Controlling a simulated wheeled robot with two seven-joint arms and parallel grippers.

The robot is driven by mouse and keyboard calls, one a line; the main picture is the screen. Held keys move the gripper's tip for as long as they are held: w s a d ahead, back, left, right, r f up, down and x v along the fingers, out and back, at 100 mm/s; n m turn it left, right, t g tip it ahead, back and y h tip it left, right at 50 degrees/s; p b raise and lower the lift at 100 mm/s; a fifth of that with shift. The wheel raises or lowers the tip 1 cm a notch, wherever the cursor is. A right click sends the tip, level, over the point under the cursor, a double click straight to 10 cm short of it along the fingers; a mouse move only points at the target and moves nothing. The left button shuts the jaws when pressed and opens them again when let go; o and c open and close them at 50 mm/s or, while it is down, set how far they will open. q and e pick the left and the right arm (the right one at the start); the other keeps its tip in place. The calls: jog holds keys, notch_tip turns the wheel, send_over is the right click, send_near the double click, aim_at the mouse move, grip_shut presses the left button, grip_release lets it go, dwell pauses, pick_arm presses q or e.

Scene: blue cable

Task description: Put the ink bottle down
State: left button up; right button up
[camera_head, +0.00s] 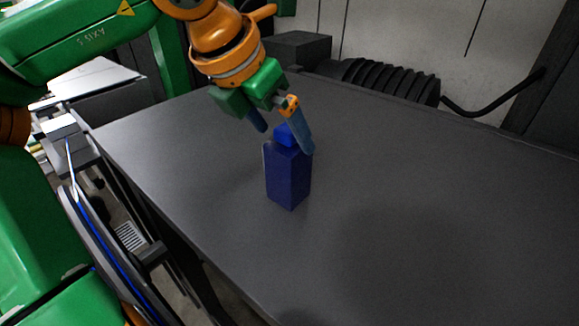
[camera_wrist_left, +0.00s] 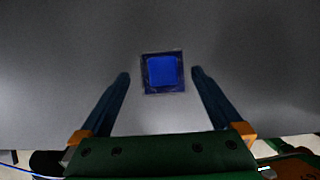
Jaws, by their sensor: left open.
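The ink bottle (camera_head: 287,178) is a dark blue square bottle with a brighter blue cap. It stands upright on the dark grey table (camera_head: 400,210). In the left wrist view the ink bottle (camera_wrist_left: 163,72) shows from above, between and just beyond the fingertips, with a gap on each side. My left gripper (camera_head: 286,141) is open at the height of the cap, one finger on each side in the picture. It also shows in the left wrist view (camera_wrist_left: 161,73), with nothing between its pads being pressed. My right gripper is not in view.
A black ribbed cylinder (camera_head: 385,80) lies at the back of the table, with a black cable (camera_head: 500,107) running right from it. A dark box (camera_head: 298,47) stands at the back. The table's right and front parts are clear.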

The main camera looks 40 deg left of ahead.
pick_arm(q)
jog(key=shift+s+d+f, duration=0.1)
jog(key=shift+s+f, duration=0.05)
jog(key=shift+f, duration=0.25)
jog(key=p+x, duration=0.2)
jog(key=x, duration=0.4)
jog(key=shift+w+d+f, duration=0.1)
jog(key=shift+w+f, duration=0.15)
jog(key=shift+f, duration=0.1)
jog(key=shift+r, duration=0.1)
grip_shut()
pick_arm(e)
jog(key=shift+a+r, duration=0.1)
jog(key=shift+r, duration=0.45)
